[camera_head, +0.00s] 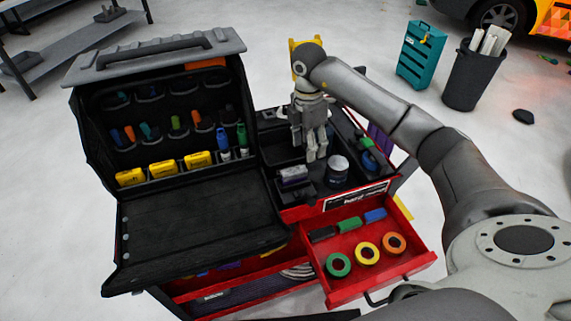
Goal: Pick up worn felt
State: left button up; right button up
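My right gripper (316,153) reaches in from the right and points down over the black top tray (262,123) of the red tool cart. Its fingertips look close together, and I cannot tell whether anything is between them. No piece is clearly recognisable as the worn felt. A black block (322,234), a green block (349,225) and a blue block (375,215) lie along the back of the open red drawer (345,290). A small box (293,176) and a dark round jar (337,168) stand in the tray near the gripper. My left gripper is out of view.
Green, yellow and orange tape rolls (367,253) lie at the drawer's front. An open black tool case (190,225) with several tools covers the cart's left side.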

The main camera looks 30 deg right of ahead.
jog(key=w+a+r+m, duration=0.1)
jog(key=w+a+m, duration=0.1)
jog(key=p, duration=0.1)
send_over(294, 171)
jog(key=d, duration=0.1)
notch_tip(294, 171, down, 5)
jog(key=shift+w+f, duration=0.1)
jog(key=f+p, duration=0.1)
jog(key=f, duration=0.1)
jog(key=a+f, duration=0.1)
jog(key=f, duration=0.1)
jog(key=shift+p, duration=0.4)
jog(key=shift+f, duration=0.55)
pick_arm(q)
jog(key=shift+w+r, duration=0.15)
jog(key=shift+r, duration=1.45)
pick_arm(e)
jog(key=c, duration=0.8)
